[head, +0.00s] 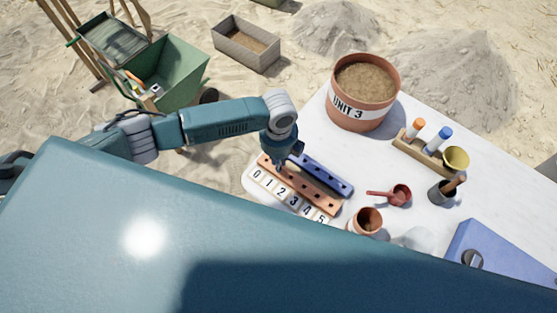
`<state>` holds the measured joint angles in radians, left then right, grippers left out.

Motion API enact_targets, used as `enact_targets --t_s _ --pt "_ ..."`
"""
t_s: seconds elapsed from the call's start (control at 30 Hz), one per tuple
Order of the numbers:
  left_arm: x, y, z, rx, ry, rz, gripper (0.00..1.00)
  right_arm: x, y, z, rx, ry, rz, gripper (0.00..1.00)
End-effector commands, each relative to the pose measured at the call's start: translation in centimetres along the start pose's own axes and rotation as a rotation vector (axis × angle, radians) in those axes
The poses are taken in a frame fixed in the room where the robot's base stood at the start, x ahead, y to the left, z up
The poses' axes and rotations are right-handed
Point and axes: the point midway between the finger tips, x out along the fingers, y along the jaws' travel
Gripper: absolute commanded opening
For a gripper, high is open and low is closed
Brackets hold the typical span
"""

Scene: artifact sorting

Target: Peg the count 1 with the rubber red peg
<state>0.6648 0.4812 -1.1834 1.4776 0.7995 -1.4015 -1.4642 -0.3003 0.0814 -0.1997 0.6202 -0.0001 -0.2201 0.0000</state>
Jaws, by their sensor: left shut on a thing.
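A reddish-orange peg board (313,194) with a row of dark holes lies on the white table. A white number strip (288,197) reading 0 to 5 runs along its near side. My left gripper (282,166) points down over the far-left part of the board, near the 0 and 1 end. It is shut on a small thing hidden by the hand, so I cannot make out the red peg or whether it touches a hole. A blue peg board (325,176) lies just behind. My right gripper is not in view.
A terracotta pot marked UNIT 3 (362,94) stands behind the boards. A red scoop (398,194), a small pot (367,221), a wooden rack (428,153) and a dark cup (441,192) stand to the right. A blue case (492,256) is at front right.

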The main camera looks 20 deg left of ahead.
Motion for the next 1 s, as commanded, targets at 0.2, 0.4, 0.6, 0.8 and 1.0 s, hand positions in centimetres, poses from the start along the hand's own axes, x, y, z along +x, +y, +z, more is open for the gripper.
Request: enact_targets --t_s 0.2,0.4,0.6,0.8,1.0 --pt "0.7 0.0 0.0 0.0 0.0 0.0 0.02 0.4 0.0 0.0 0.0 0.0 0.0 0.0" --pt "1.2 0.0 0.0 0.0 0.0 0.001 0.02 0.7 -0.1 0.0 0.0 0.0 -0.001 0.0" --pt "1.5 0.0 0.0 0.0 0.0 0.001 0.19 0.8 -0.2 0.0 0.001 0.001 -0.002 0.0" --pt "1.4 0.0 0.0 0.0 0.0 0.001 0.35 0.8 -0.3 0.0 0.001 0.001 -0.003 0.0" --pt "1.3 0.0 0.0 0.0 0.0 0.0 0.35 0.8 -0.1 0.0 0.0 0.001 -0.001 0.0"
